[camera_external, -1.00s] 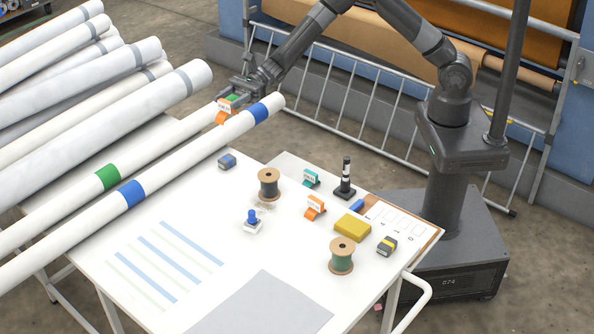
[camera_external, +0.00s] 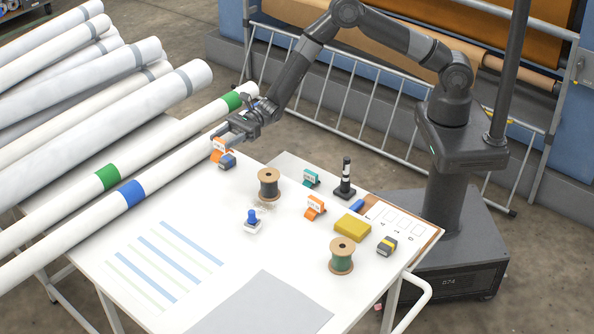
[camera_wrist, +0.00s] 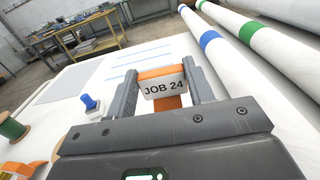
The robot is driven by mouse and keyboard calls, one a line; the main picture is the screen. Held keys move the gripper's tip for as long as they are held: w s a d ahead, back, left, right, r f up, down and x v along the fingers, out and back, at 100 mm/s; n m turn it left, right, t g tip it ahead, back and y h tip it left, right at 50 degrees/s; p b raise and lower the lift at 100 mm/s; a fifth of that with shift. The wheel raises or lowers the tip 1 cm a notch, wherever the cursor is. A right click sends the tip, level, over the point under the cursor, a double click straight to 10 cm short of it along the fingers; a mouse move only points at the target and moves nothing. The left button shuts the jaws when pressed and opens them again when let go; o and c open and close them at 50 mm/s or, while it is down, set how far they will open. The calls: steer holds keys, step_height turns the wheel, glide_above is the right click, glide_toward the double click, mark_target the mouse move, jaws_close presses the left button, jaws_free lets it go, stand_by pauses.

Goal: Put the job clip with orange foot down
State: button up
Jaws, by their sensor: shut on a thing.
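My gripper (camera_external: 226,143) is shut on the job clip with orange foot (camera_external: 218,152). In the wrist view the clip (camera_wrist: 162,88) is between the two fingers, with its white "JOB 24" label facing the camera and orange above and below it. In the external view it is at the table's back left, beside the long white tubes. I cannot tell whether its foot touches the table. A second orange clip (camera_external: 316,207) stands mid-table, and a teal clip (camera_external: 310,178) stands behind it.
A spool (camera_external: 269,184), a blue-handled stamp (camera_external: 252,222) and a yellow block (camera_external: 352,227) stand to the right. White tubes (camera_external: 150,175) run along the left. The striped front-left table area (camera_external: 165,262) is clear of objects.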

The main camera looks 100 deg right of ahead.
steer(key=a+f, duration=0.1)
steer(key=a, duration=0.1)
steer(key=w+a+f, duration=0.1)
steer(key=a+f, duration=0.1)
steer(key=a, duration=0.1)
steer(key=w+a+f, duration=0.1)
steer(key=a+f, duration=0.1)
steer(key=shift+a, duration=0.3)
steer(key=shift+f, duration=1.9)
steer(key=shift+f, duration=0.15)
steer(key=o, duration=1)
steer(key=shift+o, duration=0.2)
